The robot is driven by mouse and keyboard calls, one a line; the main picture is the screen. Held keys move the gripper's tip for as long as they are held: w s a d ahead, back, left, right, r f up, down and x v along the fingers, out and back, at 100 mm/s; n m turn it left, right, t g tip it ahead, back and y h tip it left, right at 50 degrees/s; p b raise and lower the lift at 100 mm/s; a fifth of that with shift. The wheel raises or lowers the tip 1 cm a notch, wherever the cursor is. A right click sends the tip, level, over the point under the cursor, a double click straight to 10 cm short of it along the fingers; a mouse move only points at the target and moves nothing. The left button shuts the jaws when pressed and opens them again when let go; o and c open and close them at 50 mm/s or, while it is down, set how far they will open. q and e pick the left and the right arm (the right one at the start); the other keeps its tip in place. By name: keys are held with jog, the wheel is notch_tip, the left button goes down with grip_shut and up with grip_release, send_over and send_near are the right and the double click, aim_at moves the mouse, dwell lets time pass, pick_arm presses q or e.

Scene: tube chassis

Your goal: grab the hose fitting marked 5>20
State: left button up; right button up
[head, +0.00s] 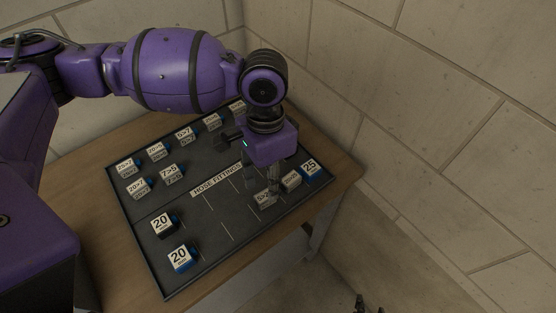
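A small block with a white label (264,199) that seems to begin with "5>" sits at the lower right of the dark fittings tray. Part of its label is too small and too covered to read in full. My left gripper (273,186) points down right over this block, its fingers at the block's upper edge. I cannot tell whether the fingers are closed on it. Dark tips at the bottom edge (362,304) look like my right gripper, away from the tray.
The tray (215,240) marked "HOSE FITTINGS" lies on a wooden table (100,225). A labelled block (291,181) and a "25" block (311,169) stand close to the right. Block walls stand behind and right.

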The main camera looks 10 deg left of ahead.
aim_at(261, 199)
pick_arm(q)
jog(key=f, duration=0.4)
jog(key=shift+s, duration=0.2)
jog(key=c, duration=0.6)
grip_shut()
jog(key=shift+r, duration=0.1)
pick_arm(e)
jog(key=shift+w+a+r, duration=0.1)
jog(key=shift+w, duration=0.4)
